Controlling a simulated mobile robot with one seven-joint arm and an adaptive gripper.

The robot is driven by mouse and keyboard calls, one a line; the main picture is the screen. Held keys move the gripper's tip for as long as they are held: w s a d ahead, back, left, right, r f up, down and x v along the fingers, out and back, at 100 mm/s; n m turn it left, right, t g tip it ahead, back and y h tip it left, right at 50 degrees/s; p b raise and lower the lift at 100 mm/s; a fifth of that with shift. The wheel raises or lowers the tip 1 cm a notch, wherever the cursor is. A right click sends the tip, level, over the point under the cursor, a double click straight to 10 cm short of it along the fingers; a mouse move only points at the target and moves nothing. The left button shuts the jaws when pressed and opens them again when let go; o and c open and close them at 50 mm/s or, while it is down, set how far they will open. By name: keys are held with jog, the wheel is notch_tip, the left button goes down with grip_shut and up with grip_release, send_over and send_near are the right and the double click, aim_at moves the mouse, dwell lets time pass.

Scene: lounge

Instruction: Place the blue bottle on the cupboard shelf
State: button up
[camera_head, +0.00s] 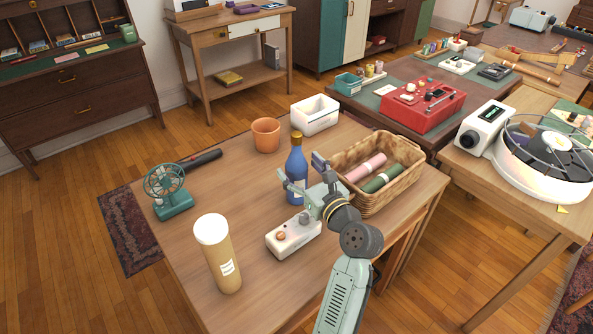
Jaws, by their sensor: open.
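The blue bottle (295,164) with a gold cap stands upright on the wooden table (224,194). My gripper (301,172) is open, with its fingers at the height of the bottle's body. One finger shows at the bottle's lower left and the other at its right. I cannot tell whether either finger touches the bottle. A cupboard (307,40) with dark green and cream doors stands against the back wall. Its inner shelf is not clearly visible.
A wicker basket (408,182) with rolled cloths is close on the right. A white control box (293,238), cardboard tube (219,255), green fan (168,190), orange pot (266,135) and white bin (315,116) surround the bottle.

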jog(key=shift+x, duration=1.25)
jog(key=shift+s, duration=0.1)
jog(key=shift+c, duration=0.6)
grip_shut()
jog(key=shift+r, duration=0.1)
